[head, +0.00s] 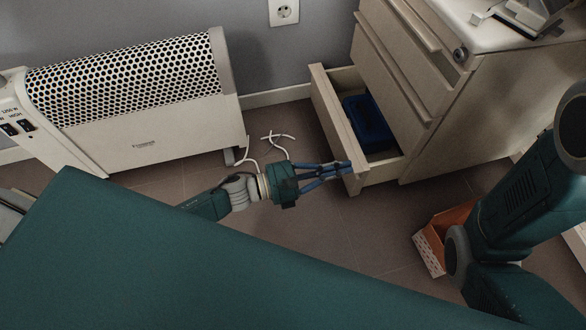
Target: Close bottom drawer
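The bottom drawer (335,118) of the beige cabinet (468,108) is pulled out, and its front faces left. A blue object (369,122) lies inside it. My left gripper (345,170) reaches in from the left, with its fingertips at the near end of the drawer front, seeming to touch it. The fingers lie close together; whether they are fully shut or have part of the front between them is unclear. The drawers above look closed. My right arm stands at the right, and its gripper is out of the picture.
A white heater (135,110) stands on the floor along the wall at the left. A white cable (262,150) lies between it and the drawer. An orange box (440,236) sits on the floor at the right. A power socket (284,11) is on the wall.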

